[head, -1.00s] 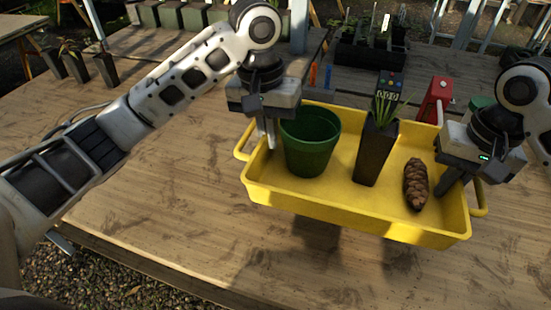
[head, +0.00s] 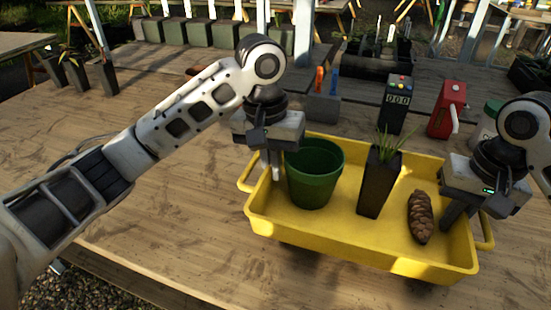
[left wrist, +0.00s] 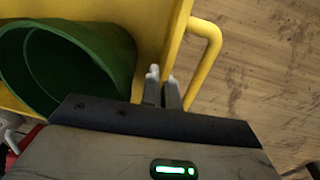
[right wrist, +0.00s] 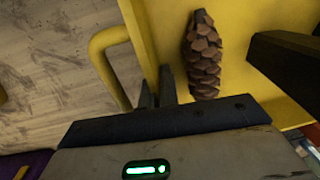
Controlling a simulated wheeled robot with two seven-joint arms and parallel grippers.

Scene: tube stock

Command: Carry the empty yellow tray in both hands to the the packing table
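The yellow tray (head: 345,247) is in front of me over the wooden table, roughly level. It is not empty: a green pot (head: 313,180), a dark square pot with a spiky plant (head: 378,185) and a pine cone (head: 420,217) are in it. My left gripper (head: 277,172) is shut on the tray's left end wall, beside the handle (left wrist: 207,65). My right gripper (head: 447,222) is shut on the right end wall, beside its handle (right wrist: 105,60). Shadow lies under the front edge; whether the tray touches the table is unclear.
Behind the tray stand a black box with a digit display (head: 397,103), a red device with a lever (head: 447,110) and a grey holder (head: 321,107). Several dark plant pots (head: 75,70) stand far left. The table's left part is clear.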

